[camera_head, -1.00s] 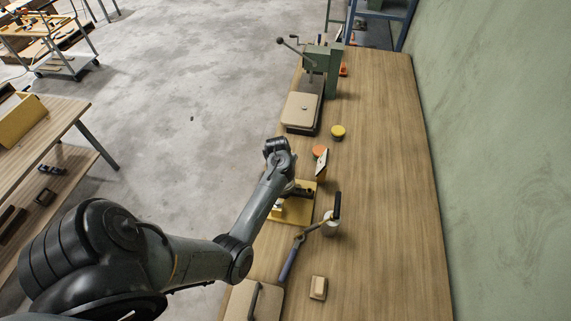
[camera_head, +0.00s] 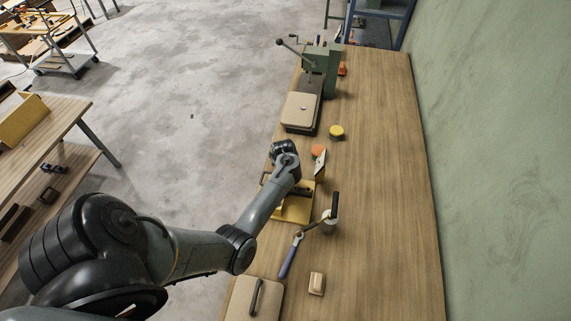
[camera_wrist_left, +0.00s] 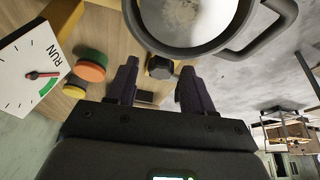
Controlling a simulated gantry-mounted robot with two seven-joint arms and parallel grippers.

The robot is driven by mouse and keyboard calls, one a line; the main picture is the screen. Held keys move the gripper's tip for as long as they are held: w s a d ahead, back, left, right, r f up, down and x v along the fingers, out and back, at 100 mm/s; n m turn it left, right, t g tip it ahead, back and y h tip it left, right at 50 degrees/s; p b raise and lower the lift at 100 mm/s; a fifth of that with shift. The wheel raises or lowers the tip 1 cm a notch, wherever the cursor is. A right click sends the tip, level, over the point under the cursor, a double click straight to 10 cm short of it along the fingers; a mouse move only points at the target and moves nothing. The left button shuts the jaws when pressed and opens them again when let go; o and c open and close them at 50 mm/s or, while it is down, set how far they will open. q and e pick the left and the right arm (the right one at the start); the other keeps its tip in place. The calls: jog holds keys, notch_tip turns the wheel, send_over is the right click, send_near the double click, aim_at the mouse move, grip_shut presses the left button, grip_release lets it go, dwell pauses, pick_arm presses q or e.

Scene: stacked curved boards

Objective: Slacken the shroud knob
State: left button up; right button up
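A black faceted knob (camera_wrist_left: 160,67), apparently the shroud knob, shows in the left wrist view between and beyond my left gripper's (camera_wrist_left: 158,80) dark fingertips. The fingers are apart, with a gap on both sides of the knob; I cannot tell how far beyond the tips it lies. A grey round shroud (camera_wrist_left: 221,46) with a looped handle is just above it in that view. In the head view my left arm reaches over the yellow base (camera_head: 296,214) on the bench, and the arm hides the gripper and knob. My right gripper is not in view.
A white dial panel (camera_wrist_left: 28,62) marked RUN has a red pointer, and round orange (camera_wrist_left: 91,66) and yellow (camera_wrist_left: 75,91) pieces are beside it. On the bench (camera_head: 385,190) are a blue-handled lever (camera_head: 288,262), a small beige block (camera_head: 317,284) and a green press (camera_head: 331,68). The bench's right side is clear.

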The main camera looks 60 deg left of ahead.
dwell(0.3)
pick_arm(q)
jog(key=p+v, duration=0.3)
jog(key=v, duration=0.7)
jog(key=shift+r, duration=0.35)
jog(key=shift+d, duration=0.1)
